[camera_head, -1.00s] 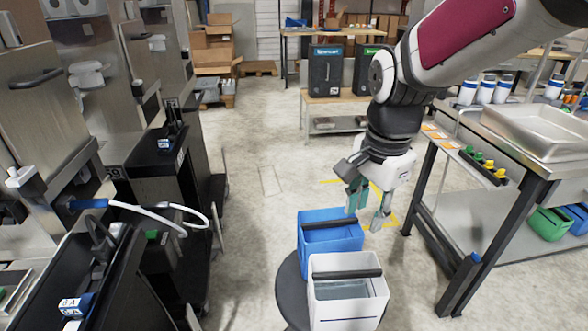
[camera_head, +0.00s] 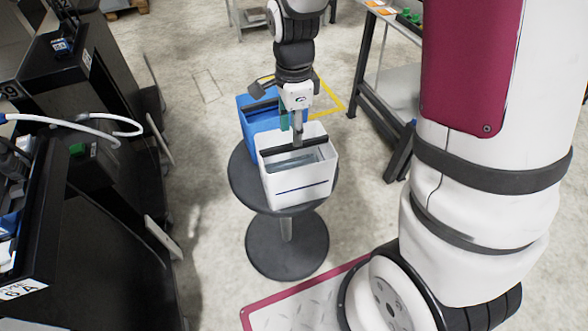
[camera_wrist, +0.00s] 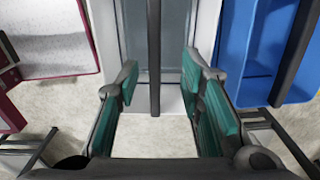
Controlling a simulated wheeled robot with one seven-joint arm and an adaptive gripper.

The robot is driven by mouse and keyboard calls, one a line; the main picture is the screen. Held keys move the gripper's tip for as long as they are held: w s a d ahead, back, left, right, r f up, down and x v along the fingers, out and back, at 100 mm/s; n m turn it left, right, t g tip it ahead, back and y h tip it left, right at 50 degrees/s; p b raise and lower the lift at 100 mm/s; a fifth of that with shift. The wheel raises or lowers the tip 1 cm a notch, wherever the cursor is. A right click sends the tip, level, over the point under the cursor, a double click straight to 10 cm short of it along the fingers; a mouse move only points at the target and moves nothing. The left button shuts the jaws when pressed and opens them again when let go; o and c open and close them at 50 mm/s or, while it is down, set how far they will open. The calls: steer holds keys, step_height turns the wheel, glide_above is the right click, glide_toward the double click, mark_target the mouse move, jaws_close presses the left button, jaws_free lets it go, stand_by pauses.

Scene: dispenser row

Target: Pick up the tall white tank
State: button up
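The white tank (camera_head: 299,187) stands upright on a round black stool (camera_head: 246,180), with a black bar handle across its open top. In the wrist view the tank (camera_wrist: 113,55) is ahead of my gripper, and its dark bar (camera_wrist: 154,60) lies in line between the fingers. My gripper (camera_head: 291,128) points down over the back of the tank's rim in the head view. In the wrist view my gripper (camera_wrist: 160,82) is open, with green pads apart and nothing gripped. I cannot tell how far the fingertips are above the bar.
A blue tank (camera_head: 257,122) with a similar bar stands close behind the white one. Black machines (camera_head: 95,240) with a white hose (camera_head: 75,125) line the left. A metal table (camera_head: 375,90) stands at the right back. Floor is clear between stool and machines.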

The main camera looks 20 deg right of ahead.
mark_target(295, 149)
steer(key=f, duration=0.2)
steer(key=f+b, duration=0.1)
steer(key=f, duration=0.2)
steer(key=shift+s+f, duration=0.3)
jaws_close()
steer(key=shift+r, duration=0.1)
